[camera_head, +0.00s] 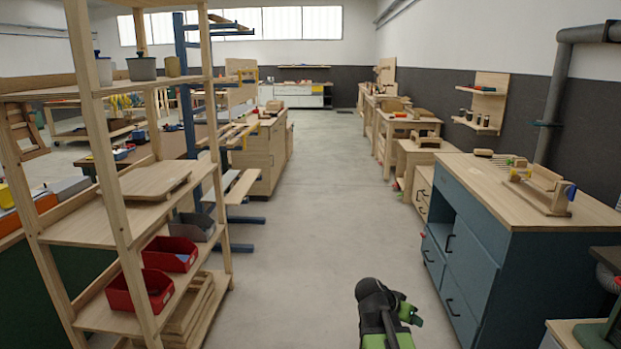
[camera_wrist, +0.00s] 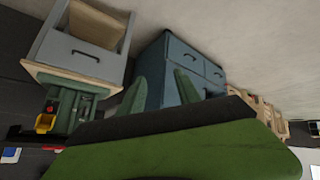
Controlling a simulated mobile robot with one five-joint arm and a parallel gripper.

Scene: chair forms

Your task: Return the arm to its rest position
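My arm (camera_head: 380,318), black and green, shows at the bottom of the head view, low over the aisle floor. My gripper (camera_head: 411,314) is at its end, small and partly turned away. In the wrist view my gripper (camera_wrist: 162,82) shows two green fingers standing apart. Nothing is seen between them except the blue cabinet in the background. The wide green and black part of my arm fills the lower wrist view. The gripper touches nothing that I can see.
A blue cabinet (camera_head: 470,245) with a wooden top stands close on the right. A wooden shelf rack (camera_head: 120,220) with red bins (camera_head: 171,254) stands on the left. The concrete aisle (camera_head: 318,190) between them is clear to the back. A grey pipe (camera_head: 555,100) runs down the right wall.

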